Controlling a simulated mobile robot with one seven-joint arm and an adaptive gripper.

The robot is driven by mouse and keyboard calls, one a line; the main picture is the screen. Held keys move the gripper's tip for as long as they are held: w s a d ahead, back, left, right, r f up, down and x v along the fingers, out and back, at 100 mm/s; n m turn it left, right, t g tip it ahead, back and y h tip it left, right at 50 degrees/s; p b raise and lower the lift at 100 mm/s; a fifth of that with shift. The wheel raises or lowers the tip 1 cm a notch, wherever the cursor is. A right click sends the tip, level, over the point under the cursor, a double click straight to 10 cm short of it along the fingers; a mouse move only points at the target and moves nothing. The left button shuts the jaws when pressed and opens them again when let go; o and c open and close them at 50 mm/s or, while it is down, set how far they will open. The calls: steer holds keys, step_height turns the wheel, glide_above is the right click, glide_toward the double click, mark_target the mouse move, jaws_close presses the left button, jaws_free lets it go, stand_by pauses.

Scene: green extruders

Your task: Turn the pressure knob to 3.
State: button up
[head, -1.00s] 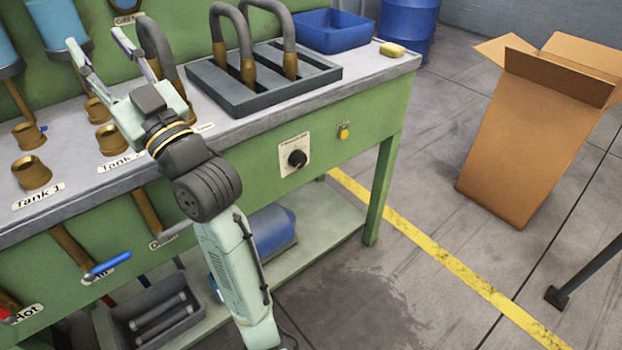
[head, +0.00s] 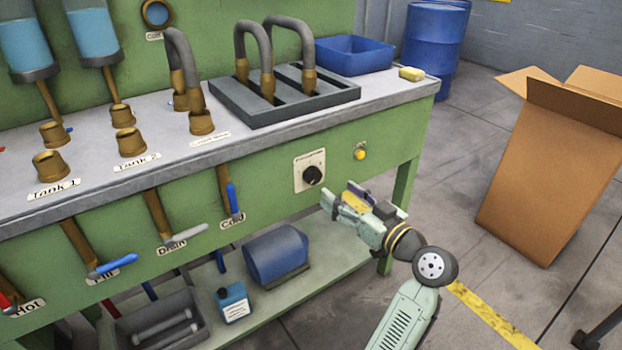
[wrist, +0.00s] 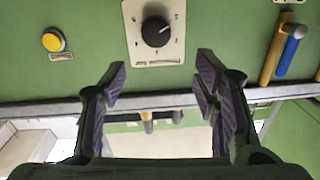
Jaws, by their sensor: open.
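The black pressure knob (head: 313,175) sits on a pale dial plate (head: 301,183) on the green front panel of the bench. In the wrist view the knob (wrist: 155,31) is near the top centre, and its plate (wrist: 174,50) appears upside down with small numbers around the knob. I cannot read clearly which number the knob points to. My gripper (head: 343,197) is below and slightly right of the knob in the head view, apart from it. In the wrist view my gripper (wrist: 160,86) has its two fingers wide apart with nothing between them.
A yellow button (head: 360,153) is on the panel right of the dial. A blue-handled Cold valve (head: 233,199) is to its left. Below is a shelf (head: 335,238) with a blue motor-like cylinder (head: 276,254). A cardboard box (head: 545,170) stands on the floor at right.

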mark_target(316, 177)
steer(key=p+x, duration=0.1)
steer(key=x, duration=0.2)
steer(key=f+x, duration=0.1)
steer(key=x, duration=0.2)
steer(key=p+x, duration=0.1)
steer(key=x, duration=0.2)
steer(key=shift+w+f+p, duration=0.25)
steer(key=shift+w+p, duration=0.05)
steer(key=c, duration=1.2)
steer(key=shift+o, duration=0.2)
steer(key=shift+d, duration=0.1)
